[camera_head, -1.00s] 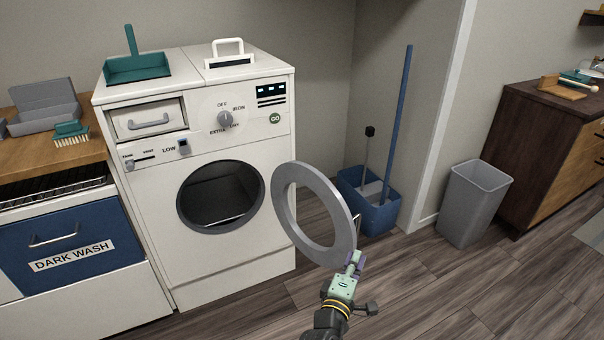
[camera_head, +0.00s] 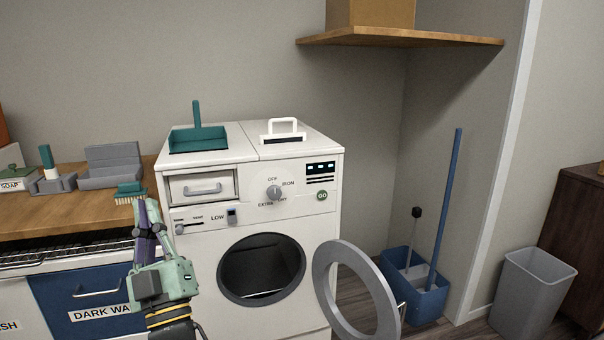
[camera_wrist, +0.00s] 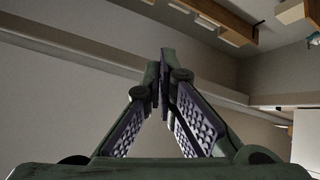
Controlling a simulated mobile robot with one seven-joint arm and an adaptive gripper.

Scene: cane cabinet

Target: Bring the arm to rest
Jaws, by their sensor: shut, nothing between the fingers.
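My gripper (camera_head: 143,210) is in the head view at the lower left, in front of the counter and the left edge of the white washing machine (camera_head: 300,228). Its fingers point up, just below the green brush (camera_head: 131,193) in the picture. In the wrist view my gripper (camera_wrist: 162,60) has its fingertips together with nothing between them. The wrist view faces walls and shelves, with no washer in it. The machine's round door (camera_head: 328,295) stands open on the right, and the drum opening (camera_head: 262,268) is uncovered. My gripper is apart from the door.
A teal dustpan (camera_head: 198,138) and a white-handled item (camera_head: 283,130) stand on the machine. A blue bucket (camera_head: 425,303) with a pole and a grey bin (camera_head: 533,293) are at the right. The dark wash drawer (camera_head: 85,290) lies behind my arm. A wooden shelf (camera_head: 400,38) is above.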

